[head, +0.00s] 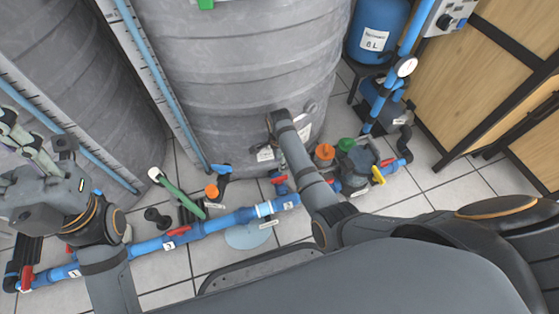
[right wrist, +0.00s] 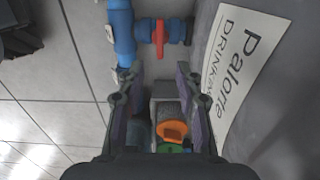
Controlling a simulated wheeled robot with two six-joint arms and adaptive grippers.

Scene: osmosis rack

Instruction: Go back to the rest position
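My left gripper (head: 18,130) is at the left edge of the head view, above the floor and beside the left grey tank. Its fingers overlap there, so its opening cannot be told. My right arm reaches in from the right toward the foot of the middle grey tank. Its gripper is largely hidden behind my own arm in the head view. In the right wrist view my right gripper (right wrist: 158,82) is open, its two fingers well apart. An orange-topped fitting (right wrist: 172,130) shows between the fingers, beyond them; I see no grip on it.
Large grey tanks (head: 245,70) stand behind a blue floor pipe (head: 215,222) with red valves. A pump with orange and green caps (head: 346,146) is right of my arm. A blue vessel (head: 378,28) and wooden cabinet (head: 480,80) stand further right. A red valve (right wrist: 161,38) is near the right fingers.

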